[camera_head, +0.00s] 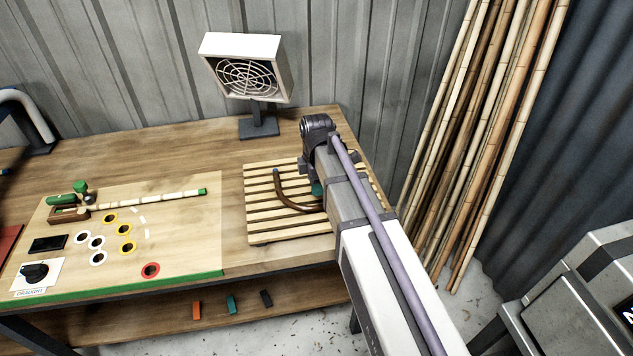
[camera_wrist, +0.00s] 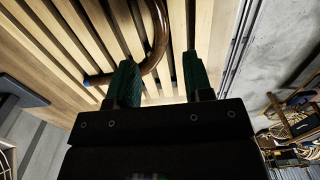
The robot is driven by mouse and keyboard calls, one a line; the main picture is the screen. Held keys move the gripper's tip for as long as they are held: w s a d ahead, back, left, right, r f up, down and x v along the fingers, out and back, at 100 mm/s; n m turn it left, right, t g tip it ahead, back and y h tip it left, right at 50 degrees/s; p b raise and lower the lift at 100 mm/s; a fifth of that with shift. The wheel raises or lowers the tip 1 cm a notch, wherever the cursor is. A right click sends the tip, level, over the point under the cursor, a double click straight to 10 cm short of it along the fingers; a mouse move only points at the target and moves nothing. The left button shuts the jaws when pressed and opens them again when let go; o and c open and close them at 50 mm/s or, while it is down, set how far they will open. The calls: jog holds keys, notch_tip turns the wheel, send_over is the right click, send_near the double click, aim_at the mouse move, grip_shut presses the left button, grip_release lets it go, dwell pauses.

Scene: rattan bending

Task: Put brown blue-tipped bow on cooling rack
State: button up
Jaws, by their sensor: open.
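The brown bow (camera_head: 281,192) lies on the slatted wooden cooling rack (camera_head: 258,225), in the middle of the head view. It is a curved J-shaped piece, with a small bluish tip at its upper left end. My gripper (camera_head: 318,188) is low over the rack at the bow's right end, partly hidden behind my arm. In the wrist view my gripper (camera_wrist: 160,76) is open, with two green fingers apart. The bow (camera_wrist: 160,35) curves across the slats (camera_wrist: 205,30) in front of and between the fingers, and the left finger hides part of it. Nothing is clamped.
A white fan (camera_head: 246,78) stands behind the rack. A board (camera_head: 185,245) with coloured rings and a jointed stick (camera_head: 150,201) lies to the left. Bamboo poles (camera_head: 490,130) lean at the right. Bare wood (camera_head: 180,152) is clear left of the fan.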

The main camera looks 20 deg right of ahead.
jog(key=s+r+m+p, duration=0.1)
jog(key=s+r+m, duration=0.2)
jog(key=s+m, duration=1.3)
jog(key=shift+s+a+m, duration=0.15)
jog(key=shift+s+m, duration=0.05)
jog(key=shift+m, duration=0.6)
jog(key=shift+r, duration=0.1)
dwell(0.9)
